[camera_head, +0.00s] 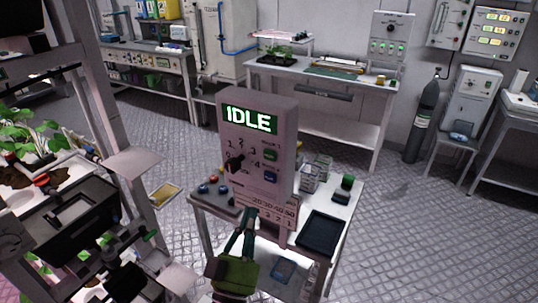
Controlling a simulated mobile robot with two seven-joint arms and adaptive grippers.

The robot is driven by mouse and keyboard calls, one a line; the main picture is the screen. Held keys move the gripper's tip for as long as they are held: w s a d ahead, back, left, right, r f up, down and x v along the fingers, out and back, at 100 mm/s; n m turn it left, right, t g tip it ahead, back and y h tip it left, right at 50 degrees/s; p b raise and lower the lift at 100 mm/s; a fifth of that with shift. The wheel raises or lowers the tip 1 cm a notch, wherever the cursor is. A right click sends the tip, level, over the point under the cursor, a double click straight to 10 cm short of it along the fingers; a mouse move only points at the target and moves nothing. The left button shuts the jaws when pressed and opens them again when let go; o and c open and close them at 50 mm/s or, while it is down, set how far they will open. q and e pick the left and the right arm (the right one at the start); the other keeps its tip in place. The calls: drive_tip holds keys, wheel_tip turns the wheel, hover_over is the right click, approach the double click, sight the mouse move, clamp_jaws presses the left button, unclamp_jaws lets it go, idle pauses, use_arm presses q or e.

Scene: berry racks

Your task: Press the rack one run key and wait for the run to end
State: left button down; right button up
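A grey control box (230,126) stands upright on the small bench in the middle. Its lit green display (250,119) reads "IDLE". Below the display are a black dial (235,164) among numbers, a green key (271,154) and a blue key (270,176); the key labels are too small to read. My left gripper (125,262) is dark and at the lower left, apart from the box and below its keys. Its fingers are hard to make out against the dark parts there.
The small bench (345,205) bears a dark tray (320,233) and small coloured knobs. A metal post (95,95) and leafy plants (30,133) are at left.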

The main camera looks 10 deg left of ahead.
sight(270, 155)
use_arm(q)
wheel_tip(270, 155, up, 8)
drive_tip(key=s+a+n+t+y, duration=0.1)
drive_tip(key=s+n+t+y, duration=0.1)
drive_tip(key=shift+s+a+r+t, duration=0.2)
drive_tip(key=shift+s+a+t, duration=0.1)
drive_tip(key=shift+s+a, duration=0.1)
drive_tip(key=shift+w+d+b, duration=0.35)
drive_tip(key=shift+w+d, duration=0.15)
drive_tip(key=shift+w, duration=0.9)
drive_tip(key=shift+w+d+b, duration=0.3)
drive_tip(key=shift+w+d, duration=0.25)
drive_tip(key=shift+w, duration=0.8)
drive_tip(key=shift+w+d+b, duration=0.35)
drive_tip(key=shift+w+d, duration=0.15)
drive_tip(key=shift+w, duration=0.9)
drive_tip(key=shift+w, duration=0.15)
drive_tip(key=shift+w+d, duration=0.15)
drive_tip(key=shift+w, duration=0.1)
